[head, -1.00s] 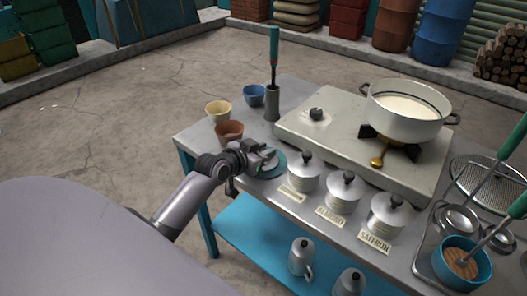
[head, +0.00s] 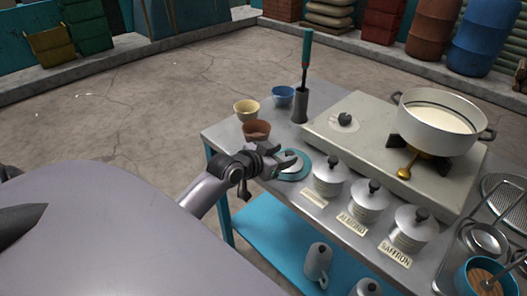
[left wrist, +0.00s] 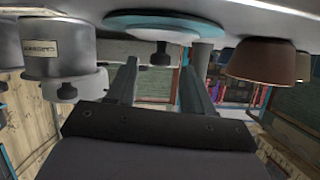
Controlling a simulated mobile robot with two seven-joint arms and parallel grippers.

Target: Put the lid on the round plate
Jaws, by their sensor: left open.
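The round teal plate (head: 301,176) lies on the metal table at its near-left edge, and it also shows in the inverted left wrist view (left wrist: 120,25). A pale round lid (left wrist: 170,35) with a dark knob appears to rest on the plate, knob outward. In the head view my gripper partly hides it. My left gripper (head: 287,163) is at the near-left side of the plate. In the left wrist view its fingers (left wrist: 160,85) are open and apart, with the knob in the gap's direction and nothing held. My right gripper is not in view.
A brown bowl (head: 256,130) stands behind the plate. A lidded canister (head: 329,178) stands close to its right, with more in the row, including saffron (head: 411,232). The stove (head: 345,150) bears a milk pot (head: 435,125). A lower blue shelf (head: 275,240) holds jugs.

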